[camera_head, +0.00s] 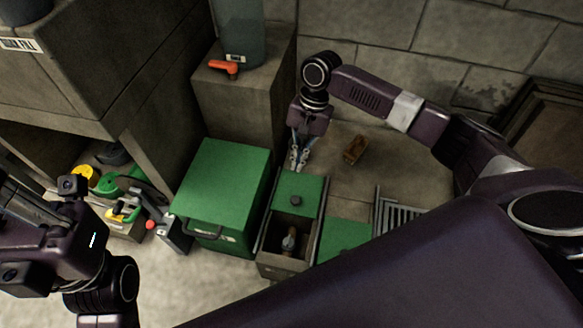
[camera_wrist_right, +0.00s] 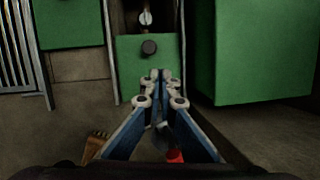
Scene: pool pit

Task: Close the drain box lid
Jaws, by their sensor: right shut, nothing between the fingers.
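The drain box (camera_head: 265,257) is a narrow stone-coloured trough between two dark rails. Contact is unclear. My left arm is at the far left; its fingers cannot be made out.
A large green box (camera_head: 225,180) stands close left of the drain box. A green panel (camera_head: 342,238) and a grate (camera_head: 397,215) lie to the right. A brown block (camera_head: 355,150) lies behind. An orange-handled item (camera_head: 223,67) sits on the stone block.

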